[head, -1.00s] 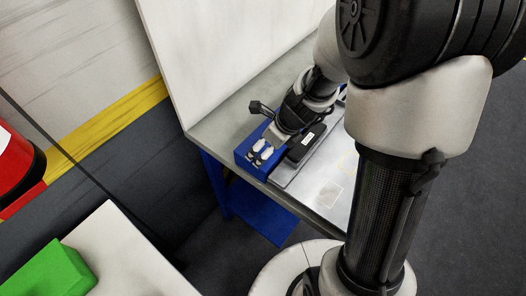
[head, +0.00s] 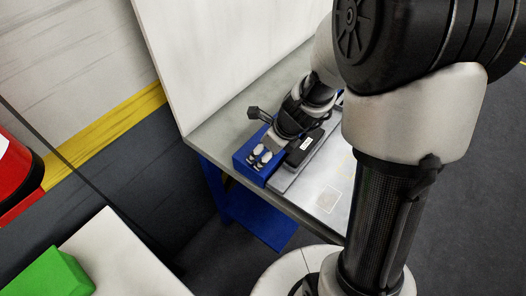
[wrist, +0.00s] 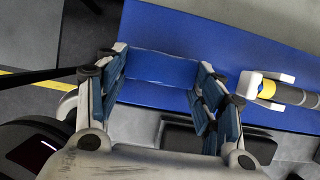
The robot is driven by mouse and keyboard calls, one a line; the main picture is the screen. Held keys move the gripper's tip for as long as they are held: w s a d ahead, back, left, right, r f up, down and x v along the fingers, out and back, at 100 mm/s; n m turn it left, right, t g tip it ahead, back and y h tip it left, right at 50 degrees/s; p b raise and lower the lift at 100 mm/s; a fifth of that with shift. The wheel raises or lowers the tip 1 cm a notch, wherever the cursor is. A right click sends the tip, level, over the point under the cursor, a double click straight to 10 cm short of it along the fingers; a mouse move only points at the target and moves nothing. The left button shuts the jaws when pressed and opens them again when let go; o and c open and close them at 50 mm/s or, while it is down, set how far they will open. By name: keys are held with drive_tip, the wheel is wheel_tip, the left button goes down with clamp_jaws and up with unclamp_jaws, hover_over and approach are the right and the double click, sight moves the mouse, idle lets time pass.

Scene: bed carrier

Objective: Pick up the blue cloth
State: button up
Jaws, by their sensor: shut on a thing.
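The blue cloth (wrist: 158,68) shows in the wrist view as a flat, block-like blue piece between the two fingers of my gripper (wrist: 163,66). My gripper is shut on it, with one finger at each side. A larger blue surface lies behind and around it, so its outer edges are hard to tell apart. In the head view my gripper (head: 262,156) points down at the blue block-like thing (head: 246,163) on the table's near left corner. The cloth cannot be told apart there, and whether it is lifted clear is unclear.
The grey table (head: 212,142) has a white upright panel (head: 235,45) behind it. A dark labelled box (head: 304,148) stands right beside my gripper. A yellow and grey tool (wrist: 285,92) lies at the right in the wrist view. A green block (head: 48,274) sits on a white surface (head: 125,255) lower left.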

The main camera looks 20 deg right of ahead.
wheel_tip(320, 180, up, 20)
drive_tip(key=p, duration=1.2)
drive_tip(key=o, duration=0.3)
drive_tip(key=c, duration=0.4)
drive_tip(key=shift+o, duration=0.2)
drive_tip(key=shift+f, duration=0.1)
